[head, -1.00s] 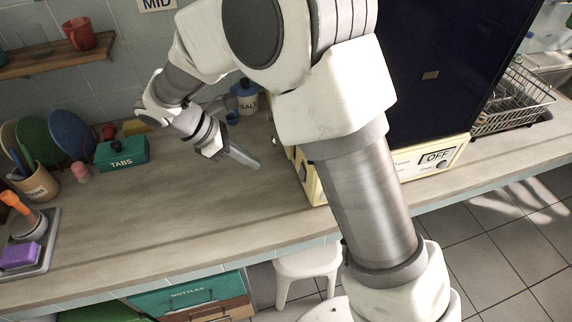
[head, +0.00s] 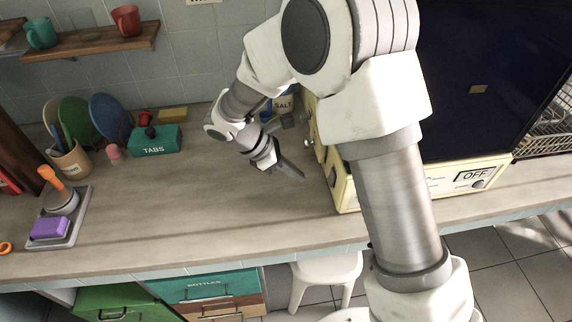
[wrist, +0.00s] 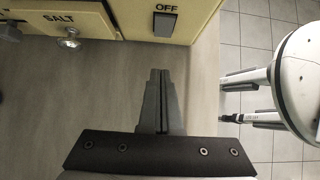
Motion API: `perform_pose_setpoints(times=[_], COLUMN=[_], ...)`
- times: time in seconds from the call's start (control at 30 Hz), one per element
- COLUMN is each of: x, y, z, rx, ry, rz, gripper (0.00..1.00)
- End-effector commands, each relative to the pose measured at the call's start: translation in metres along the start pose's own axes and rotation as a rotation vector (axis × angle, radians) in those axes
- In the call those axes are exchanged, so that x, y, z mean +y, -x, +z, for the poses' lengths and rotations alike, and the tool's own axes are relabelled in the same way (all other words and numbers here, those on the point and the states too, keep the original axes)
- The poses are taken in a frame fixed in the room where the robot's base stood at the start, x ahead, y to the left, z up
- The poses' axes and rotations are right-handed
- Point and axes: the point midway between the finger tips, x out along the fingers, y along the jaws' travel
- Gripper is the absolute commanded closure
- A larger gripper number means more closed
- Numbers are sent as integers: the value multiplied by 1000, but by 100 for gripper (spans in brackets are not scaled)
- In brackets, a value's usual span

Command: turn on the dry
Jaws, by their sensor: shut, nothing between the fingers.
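My gripper (head: 300,178) is shut and empty, low over the counter just left of a cream appliance (head: 345,195). In the wrist view, my shut fingertips (wrist: 161,72) point at the appliance's cream side (wrist: 205,18), with a gap between. That side carries a dark switch (wrist: 165,24) under an OFF label (wrist: 166,8), almost straight ahead of the fingers. I see no label reading "dry". My arm hides part of the appliance.
A SALT drawer with a metal knob (wrist: 70,42) is left of the switch. A green TABS box (head: 156,140) and a tray (head: 75,225) with a purple sponge stand farther left. A white stool (head: 325,270) is below the counter. The counter's middle is clear.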

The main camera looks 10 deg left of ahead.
Motion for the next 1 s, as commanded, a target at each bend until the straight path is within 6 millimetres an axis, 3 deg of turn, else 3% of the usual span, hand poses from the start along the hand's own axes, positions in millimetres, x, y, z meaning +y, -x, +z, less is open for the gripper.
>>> perform_pose_setpoints(times=[0.1,0.3,1.0], x=[-1,-1,-1], y=[-28,-49,-64], z=[0,19,28], rx=[-1,0,-50], ry=[0,-3,1], rz=[-4,-2,-2], gripper=[100,100,100])
